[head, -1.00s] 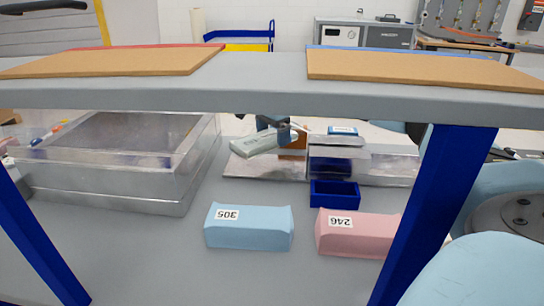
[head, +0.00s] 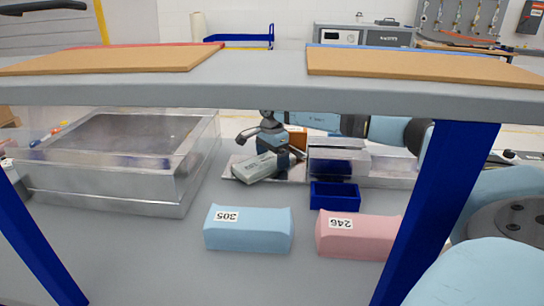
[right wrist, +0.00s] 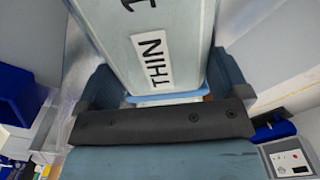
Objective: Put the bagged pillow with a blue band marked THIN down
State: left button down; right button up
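The bagged pillow (head: 256,167) is a pale grey-white block, low over the left part of a flat pale plate (head: 232,172) in the head view. I cannot tell whether it touches the plate. In the right wrist view the pillow (right wrist: 140,40) carries a white label reading THIN, with a blue band along its lower end. My right gripper (head: 280,155) is at the pillow's right end. Its fingers lie on both sides of the pillow in the right wrist view (right wrist: 165,85) and appear shut on it. My left gripper is not in view.
A clear-walled metal box (head: 115,170) stands left. A blue foam block marked 305 (head: 250,235), a pink one marked 246 (head: 345,240) and an open blue bin (head: 335,198) are nearer. A shelf (head: 270,92) crosses above. Grey table between box and blocks is bare.

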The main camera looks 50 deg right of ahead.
aim_at(272, 157)
jog(key=shift+o, duration=0.3)
notch_tip(272, 157, up, 12)
jog(key=p, duration=0.1)
jog(key=shift+r, duration=0.15)
dwell(0.7)
